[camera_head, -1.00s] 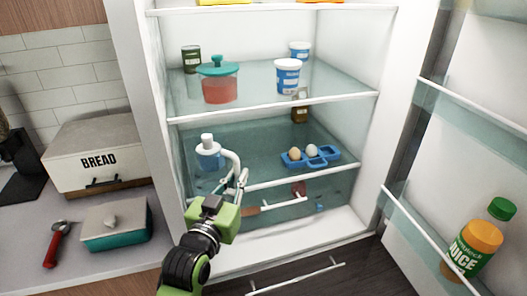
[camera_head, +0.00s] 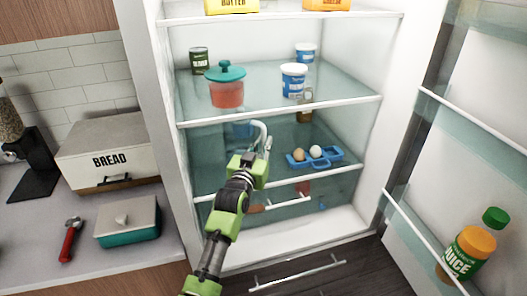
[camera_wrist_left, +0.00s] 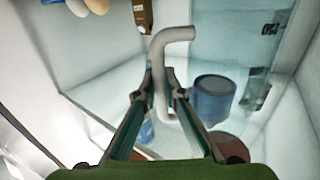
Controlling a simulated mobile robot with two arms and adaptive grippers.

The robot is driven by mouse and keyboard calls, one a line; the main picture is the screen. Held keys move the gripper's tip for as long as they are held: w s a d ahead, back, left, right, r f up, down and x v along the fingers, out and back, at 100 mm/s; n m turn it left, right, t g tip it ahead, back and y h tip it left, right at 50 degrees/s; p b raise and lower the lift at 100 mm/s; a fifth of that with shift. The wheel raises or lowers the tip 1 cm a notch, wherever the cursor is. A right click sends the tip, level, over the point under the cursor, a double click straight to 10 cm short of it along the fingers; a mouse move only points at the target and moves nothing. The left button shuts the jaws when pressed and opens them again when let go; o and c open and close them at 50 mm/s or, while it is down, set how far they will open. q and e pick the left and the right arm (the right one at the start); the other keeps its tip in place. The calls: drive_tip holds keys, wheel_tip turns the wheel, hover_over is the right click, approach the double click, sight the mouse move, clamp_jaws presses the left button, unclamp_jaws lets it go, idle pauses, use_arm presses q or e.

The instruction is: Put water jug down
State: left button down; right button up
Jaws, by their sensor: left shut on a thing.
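The water jug (camera_head: 238,130) is blue with a white handle (camera_head: 263,128). It is inside the open fridge on the left, seen partly through the glass shelf above it. My left gripper (camera_head: 262,150) reaches into the fridge and is shut on the handle. In the left wrist view the bent white handle (camera_wrist_left: 172,45) rises between the fingers of the gripper (camera_wrist_left: 160,94), with a blue round body (camera_wrist_left: 213,100) just right of it. I cannot tell whether the jug's base touches the shelf. My right gripper is not in view.
A blue egg holder (camera_head: 315,160) with two eggs sits right of my gripper. The glass shelf above carries a red pot with teal lid (camera_head: 227,88), tubs and a can. The open door (camera_head: 445,160) holds a juice bottle (camera_head: 470,252). A bread box (camera_head: 115,152) stands left.

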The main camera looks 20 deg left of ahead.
use_arm(q)
drive_tip(key=shift+f+p, duration=0.55)
drive_tip(key=shift+f, duration=1.05)
drive_tip(key=shift+f, duration=0.15)
drive_tip(key=c, duration=2.1)
unclamp_jaws()
drive_tip(key=shift+s+f, duration=0.1)
drive_tip(key=shift+c, duration=0.2)
drive_tip(key=shift+r, duration=0.2)
drive_tip(key=s+b, duration=0.2)
drive_tip(key=s, duration=1)
